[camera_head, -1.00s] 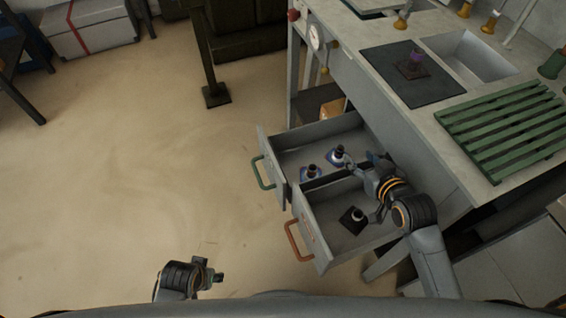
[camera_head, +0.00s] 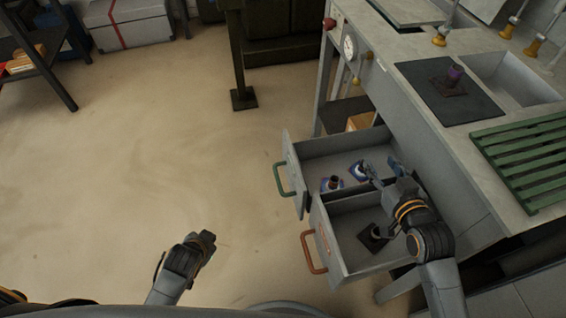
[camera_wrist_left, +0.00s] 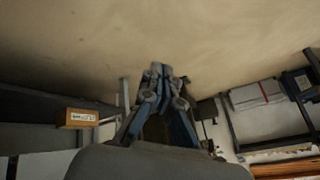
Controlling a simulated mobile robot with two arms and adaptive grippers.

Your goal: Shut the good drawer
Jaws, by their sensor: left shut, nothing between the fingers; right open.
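Two drawers stand pulled out from the grey bench. I cannot tell from any label which is the good one. My right gripper (camera_head: 377,195) is open above the drawers, near the divide between them. My left gripper (camera_head: 207,240) is shut and empty over the floor, left of the drawers; its fingers also fill the left wrist view (camera_wrist_left: 161,72).
The bench top holds a dark mat (camera_head: 440,82) with a purple-topped piece, a sunken basin (camera_head: 515,80) and a green slatted rack (camera_head: 530,160). A dark post (camera_head: 238,60) stands behind. The floor (camera_head: 130,180) left of the drawers is clear.

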